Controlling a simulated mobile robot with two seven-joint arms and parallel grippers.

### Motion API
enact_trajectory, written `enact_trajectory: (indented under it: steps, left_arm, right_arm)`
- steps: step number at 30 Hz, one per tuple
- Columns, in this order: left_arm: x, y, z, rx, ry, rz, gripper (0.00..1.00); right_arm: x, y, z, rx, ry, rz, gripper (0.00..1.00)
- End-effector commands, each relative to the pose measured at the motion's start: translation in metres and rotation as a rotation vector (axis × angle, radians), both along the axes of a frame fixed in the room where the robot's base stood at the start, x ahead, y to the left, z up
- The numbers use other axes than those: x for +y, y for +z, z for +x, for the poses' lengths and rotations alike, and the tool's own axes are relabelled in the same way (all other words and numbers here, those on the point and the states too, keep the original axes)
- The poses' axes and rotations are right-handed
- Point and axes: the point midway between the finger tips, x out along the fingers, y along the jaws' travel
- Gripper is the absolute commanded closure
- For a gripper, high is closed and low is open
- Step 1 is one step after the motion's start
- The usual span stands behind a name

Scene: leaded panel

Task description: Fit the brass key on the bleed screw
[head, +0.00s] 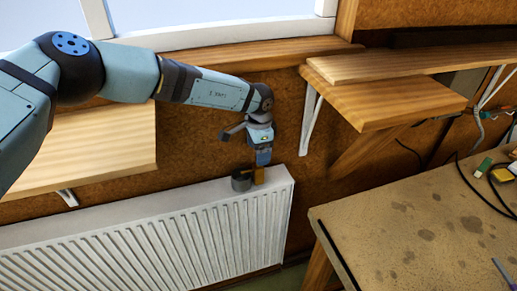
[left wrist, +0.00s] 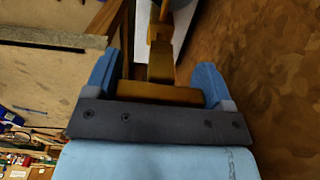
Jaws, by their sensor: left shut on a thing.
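My left gripper (head: 263,157) points down over the right end of the white radiator (head: 190,215). It is shut on the brass key (head: 259,176). In the left wrist view the key (left wrist: 161,72) has its wide bar between the two blue fingers (left wrist: 158,82), and its narrower shank runs away toward the radiator's white top (left wrist: 184,25). In the head view the key's lower end is at the radiator top, close beside a grey cup. I cannot tell whether it touches the radiator. The bleed screw cannot be made out. My right gripper is not in view.
The grey cup (head: 241,181) stands on the radiator top, just left of the key. Wooden shelves (head: 385,100) with a white bracket (head: 309,115) are to the right. A stained workbench (head: 420,225) with cables stands at the right. A windowsill (head: 240,58) runs behind.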

Motion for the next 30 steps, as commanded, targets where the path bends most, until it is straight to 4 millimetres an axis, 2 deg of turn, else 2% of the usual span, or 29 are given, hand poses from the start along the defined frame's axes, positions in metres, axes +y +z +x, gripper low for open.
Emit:
enact_trajectory:
  steps: [17, 30]
  left_arm:
    - [0.0, 0.0, 0.0, 0.0, 0.0, 0.0, 0.52]
    - [0.0, -0.01, 0.0, -0.001, 0.0, 0.0, 0.52]
  right_arm:
    - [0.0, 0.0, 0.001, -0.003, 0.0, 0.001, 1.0]
    - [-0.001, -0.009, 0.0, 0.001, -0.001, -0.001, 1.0]
